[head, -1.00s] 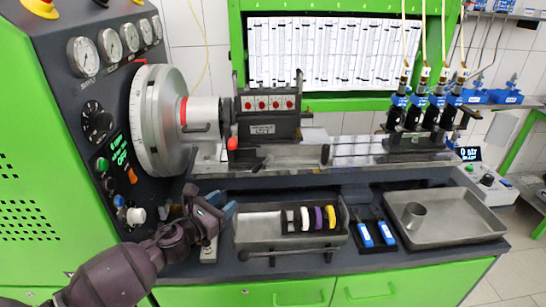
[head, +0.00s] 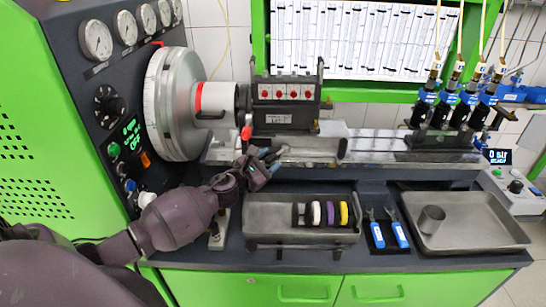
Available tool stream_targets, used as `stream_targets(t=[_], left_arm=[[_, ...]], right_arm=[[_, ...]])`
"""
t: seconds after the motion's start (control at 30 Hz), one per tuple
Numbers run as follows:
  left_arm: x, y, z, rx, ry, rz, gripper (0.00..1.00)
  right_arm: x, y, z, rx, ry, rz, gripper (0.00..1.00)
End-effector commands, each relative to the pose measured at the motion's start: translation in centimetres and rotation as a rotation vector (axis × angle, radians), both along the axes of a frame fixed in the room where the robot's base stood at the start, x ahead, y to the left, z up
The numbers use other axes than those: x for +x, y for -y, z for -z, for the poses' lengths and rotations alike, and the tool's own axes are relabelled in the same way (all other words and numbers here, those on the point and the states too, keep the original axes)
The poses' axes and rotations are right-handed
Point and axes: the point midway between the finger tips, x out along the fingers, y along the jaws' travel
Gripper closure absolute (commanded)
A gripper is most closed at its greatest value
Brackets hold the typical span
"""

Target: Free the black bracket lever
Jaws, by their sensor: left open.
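The dark pump bracket (head: 285,118) stands on the metal rail beside the big round drive wheel, with several red squares on its front. A red-tipped lever (head: 246,132) stands at its lower left. A short black lever (head: 342,148) stands upright at the right, in front of the rail. Another black lever, seen earlier at the bracket's lower left front, is now largely hidden by my left gripper (head: 273,159). The gripper is open, with its fingers at the rail's front edge, just below the bracket. I cannot tell if it touches that lever. My right gripper is not in view.
A metal tray (head: 268,236) with black, white, purple and yellow rings lies below the gripper. Blue-handled tools (head: 398,234) and a shallow tray (head: 468,240) with a metal cup (head: 431,219) are to the right. Blue injectors (head: 445,106) stand on the rail.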

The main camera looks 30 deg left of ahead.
Motion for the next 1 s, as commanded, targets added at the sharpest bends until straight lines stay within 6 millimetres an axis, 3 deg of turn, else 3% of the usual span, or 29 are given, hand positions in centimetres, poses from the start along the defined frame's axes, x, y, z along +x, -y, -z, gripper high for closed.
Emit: stream_targets(t=[0.2,0.57,0.87,1.0], left_arm=[[1.8,0.3,0.0,0.0,0.0,-0.001,0.52],[2.1,0.4,0.1,-0.001,-0.001,0.0,0.53],[2.1,0.4,0.1,-0.001,-0.001,0.0,0.99],[2.1,0.4,0.1,-0.001,-0.001,0.0,1.0]], right_arm=[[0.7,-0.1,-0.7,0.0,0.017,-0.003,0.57],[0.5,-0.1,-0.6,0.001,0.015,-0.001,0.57],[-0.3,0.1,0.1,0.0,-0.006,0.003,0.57],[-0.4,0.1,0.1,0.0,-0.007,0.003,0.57]])
